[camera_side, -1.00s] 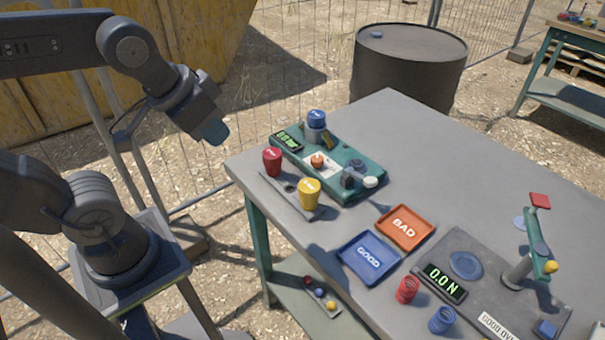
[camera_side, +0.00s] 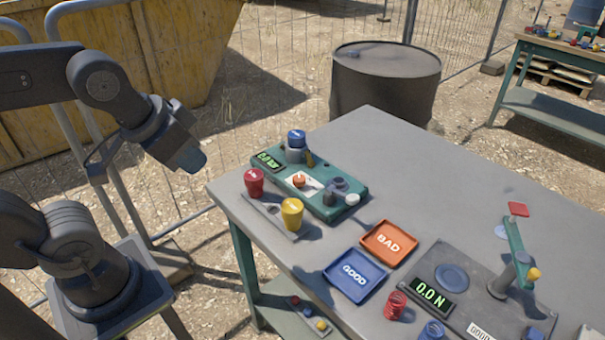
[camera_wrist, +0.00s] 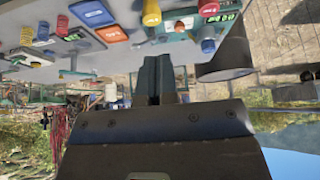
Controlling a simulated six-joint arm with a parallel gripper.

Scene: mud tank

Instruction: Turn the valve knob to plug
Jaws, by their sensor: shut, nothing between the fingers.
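The green panel (camera_side: 262,157) lies near the far left corner of the grey table in the side view. On it, a small orange-red knob (camera_side: 299,181) sits on a white plate whose markings are too small to read. A dark knob (camera_side: 329,198) stands further right; I cannot tell for sure which one is the valve knob. My gripper (camera_side: 196,163) is shut and empty, in the air left of the panel and clear of it. In the wrist view my gripper's fingers (camera_wrist: 164,77) are together, with nothing between them; the tabletop appears upside down beyond.
Orange BAD (camera_side: 404,231) and blue GOOD (camera_side: 338,286) trays lie nearer. The table's far right is clear.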

